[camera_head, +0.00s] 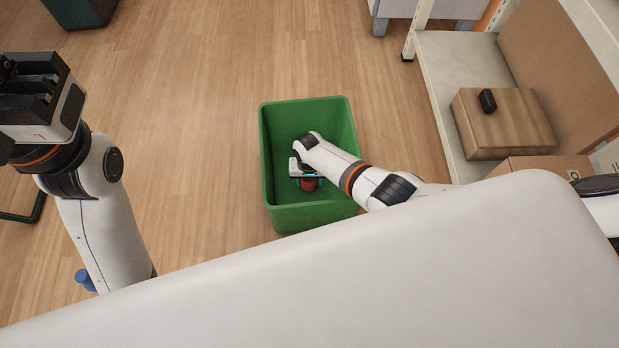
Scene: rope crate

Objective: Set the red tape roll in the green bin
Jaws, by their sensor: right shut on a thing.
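The green bin (309,217) stands on the wooden floor in the middle of the view, open at the top. My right arm reaches into it from the right. My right gripper (308,181) is inside the bin, pointing down, and is shut on the red tape roll (310,185). Only a small part of the roll shows below the gripper, and I cannot tell whether it touches the bin's bottom. My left gripper (28,98) is raised at the far left, away from the bin, and its fingertips are not clear.
A shelf (452,85) at the right holds a cardboard box (510,125) with a small black object (488,100) on it. Another carton (545,165) is nearer. A dark green container (82,12) stands at the top left. The floor left of the bin is clear.

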